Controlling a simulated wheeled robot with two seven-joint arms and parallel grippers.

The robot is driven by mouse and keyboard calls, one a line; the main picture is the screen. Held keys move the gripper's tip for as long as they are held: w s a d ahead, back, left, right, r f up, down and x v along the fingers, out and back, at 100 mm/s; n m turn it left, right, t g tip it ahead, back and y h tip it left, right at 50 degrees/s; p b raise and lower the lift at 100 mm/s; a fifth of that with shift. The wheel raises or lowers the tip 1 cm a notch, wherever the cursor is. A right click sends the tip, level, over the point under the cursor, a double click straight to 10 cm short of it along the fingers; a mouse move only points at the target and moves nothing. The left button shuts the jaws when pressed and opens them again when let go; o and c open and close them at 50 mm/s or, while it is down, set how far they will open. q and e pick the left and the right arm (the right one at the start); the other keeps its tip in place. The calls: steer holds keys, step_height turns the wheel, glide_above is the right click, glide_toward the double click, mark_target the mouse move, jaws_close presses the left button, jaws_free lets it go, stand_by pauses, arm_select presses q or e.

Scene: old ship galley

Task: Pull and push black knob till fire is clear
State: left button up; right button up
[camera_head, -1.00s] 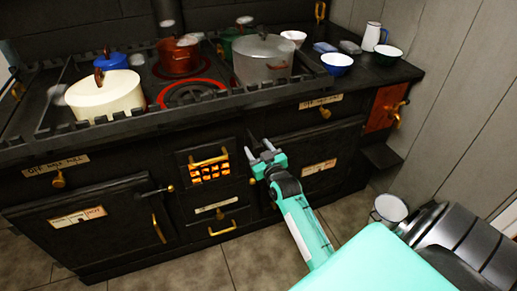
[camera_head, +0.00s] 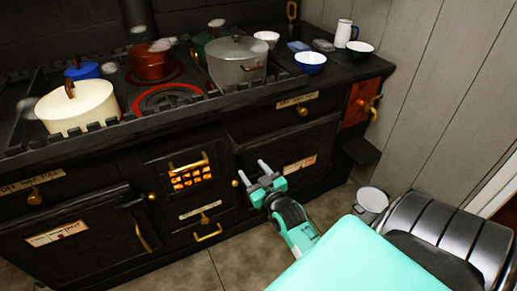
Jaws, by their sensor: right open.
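The fire (camera_head: 190,179) glows orange behind a small barred grate in the middle of the black stove front. A brass handle (camera_head: 188,166) crosses its top. A black latch (camera_head: 238,175) is at the left edge of the right oven door. My right gripper (camera_head: 257,169) is open and empty, in front of that door, right of the fire and close to the latch. I cannot tell whether it touches anything. My left gripper is out of view.
A cream pot (camera_head: 78,107), a red pot (camera_head: 152,64) and a grey pot (camera_head: 237,68) stand on the stove top (camera_head: 130,135). A red ring (camera_head: 167,98) glows there. A white bucket (camera_head: 371,199) stands on the floor at right, near the plank wall (camera_head: 450,90).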

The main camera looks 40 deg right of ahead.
steer(key=s, duration=0.2)
steer(key=shift+s+a, duration=0.25)
steer(key=shift+s, duration=0.15)
